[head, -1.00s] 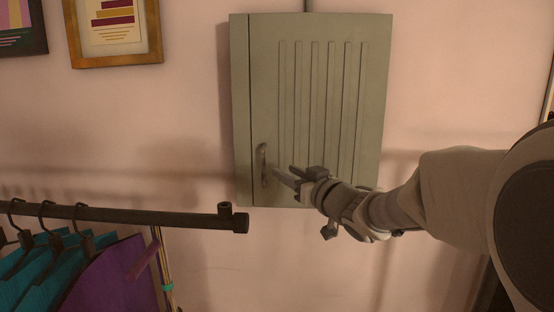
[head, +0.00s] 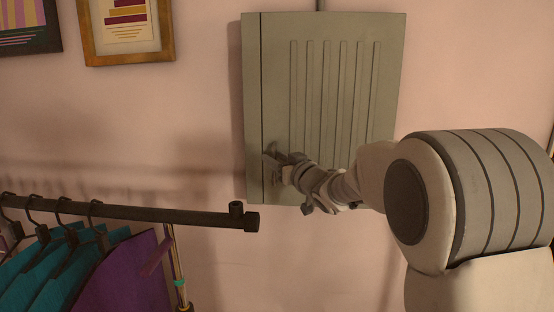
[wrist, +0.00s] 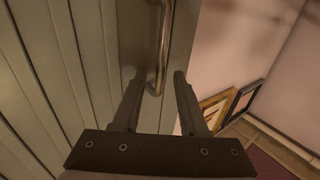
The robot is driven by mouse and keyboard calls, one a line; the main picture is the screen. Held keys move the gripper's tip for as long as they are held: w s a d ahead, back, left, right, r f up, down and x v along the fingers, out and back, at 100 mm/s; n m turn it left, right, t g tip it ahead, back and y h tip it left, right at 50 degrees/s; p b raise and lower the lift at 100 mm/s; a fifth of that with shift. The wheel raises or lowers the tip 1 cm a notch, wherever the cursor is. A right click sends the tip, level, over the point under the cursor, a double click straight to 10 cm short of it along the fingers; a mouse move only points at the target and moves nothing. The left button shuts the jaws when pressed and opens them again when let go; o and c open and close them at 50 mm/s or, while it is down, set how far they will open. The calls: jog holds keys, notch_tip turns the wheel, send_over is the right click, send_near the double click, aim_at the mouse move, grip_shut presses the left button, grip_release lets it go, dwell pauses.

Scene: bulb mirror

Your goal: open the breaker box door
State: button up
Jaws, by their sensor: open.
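The breaker box door (head: 275,90) is grey-green with raised vertical ribs and looks shut against its box on the wall. My gripper (head: 271,160) is at the door's lower left, over the handle, which it mostly hides in the head view. In the wrist view the metal bar handle (wrist: 166,40) runs down the door, and its lower end lies between the two spread fingers of my gripper (wrist: 158,80). The fingers are open, one on each side of the handle. I cannot tell whether either finger touches it.
A dark clothes rail (head: 150,214) with teal and purple garments (head: 120,275) on hangers stands at lower left, its end close to the box. Framed pictures (head: 125,30) hang at upper left. The wall below the box is clear.

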grip_shut()
dwell(1.3)
